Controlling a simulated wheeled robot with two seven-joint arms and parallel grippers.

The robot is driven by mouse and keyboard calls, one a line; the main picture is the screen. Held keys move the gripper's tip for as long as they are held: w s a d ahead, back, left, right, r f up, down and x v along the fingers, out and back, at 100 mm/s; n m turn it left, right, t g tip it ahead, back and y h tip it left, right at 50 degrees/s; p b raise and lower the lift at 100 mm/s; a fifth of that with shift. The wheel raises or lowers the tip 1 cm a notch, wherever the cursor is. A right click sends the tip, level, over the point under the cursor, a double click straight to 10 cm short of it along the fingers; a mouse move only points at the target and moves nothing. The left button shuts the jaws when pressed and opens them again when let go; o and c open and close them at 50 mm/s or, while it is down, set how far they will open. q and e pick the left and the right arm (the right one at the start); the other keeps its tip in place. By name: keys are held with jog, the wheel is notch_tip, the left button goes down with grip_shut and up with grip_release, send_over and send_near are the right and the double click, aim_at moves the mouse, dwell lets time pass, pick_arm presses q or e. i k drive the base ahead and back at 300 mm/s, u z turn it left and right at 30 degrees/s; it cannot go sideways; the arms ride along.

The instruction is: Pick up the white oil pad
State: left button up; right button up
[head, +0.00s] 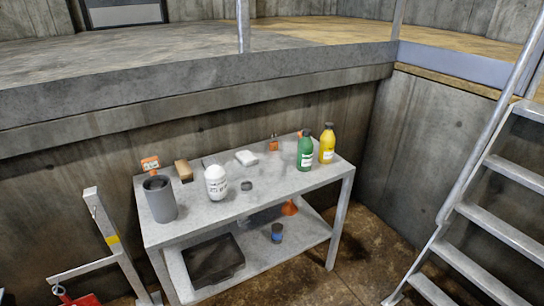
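A small white pad (246,158), which looks like the white oil pad, lies flat near the back middle of the grey table (270,192). It lies behind a small dark round item and to the right of a white rounded bottle. Nothing covers it. Neither of my grippers shows in the head view.
The table holds a grey cup (160,199), the white bottle (216,183), a brown block (184,171), a green bottle (305,153) and a yellow bottle (327,144). A dark tray (212,259) sits on the lower shelf. Metal stairs (470,215) stand at right; concrete wall behind.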

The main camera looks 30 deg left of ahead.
aim_at(245, 158)
jog(key=i, duration=0.95)
jog(key=u, duration=1.95)
